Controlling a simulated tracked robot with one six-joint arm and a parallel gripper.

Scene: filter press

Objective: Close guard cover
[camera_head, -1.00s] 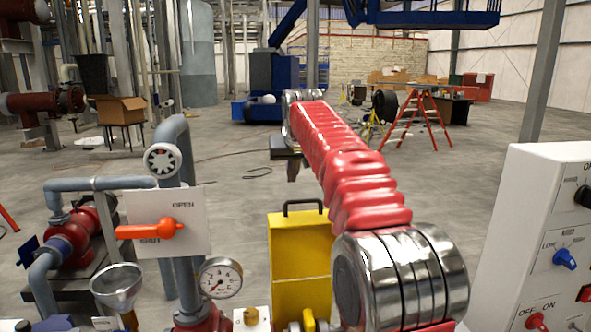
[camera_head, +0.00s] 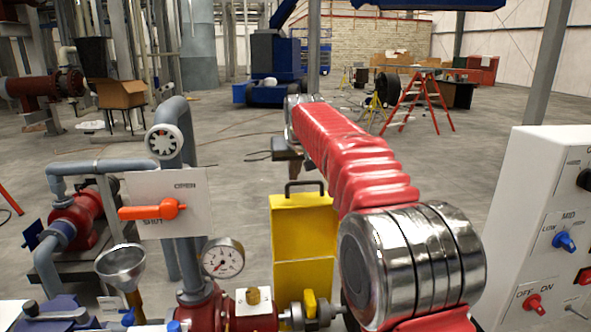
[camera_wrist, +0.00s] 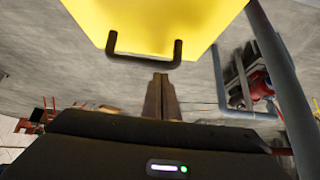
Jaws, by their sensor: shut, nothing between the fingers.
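The guard cover (camera_head: 302,225) is a yellow panel standing upright in the middle of the head view, with a dark handle (camera_head: 304,184) on its top edge. A second yellow section shows below it. In the wrist view the yellow cover (camera_wrist: 150,20) fills the top, with its dark handle (camera_wrist: 145,58) toward my fingers. My gripper (camera_head: 291,172) is just above and slightly left of the handle in the head view. In the wrist view my gripper (camera_wrist: 161,80) is shut and empty, its tips close to the handle. I cannot tell whether they touch.
A white panel with an orange lever (camera_head: 152,211), a pressure gauge (camera_head: 223,258) and grey pipes stand left of the cover. A funnel (camera_head: 121,266) is at lower left. A white control box (camera_head: 540,230) with knobs stands at right. Open floor lies behind.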

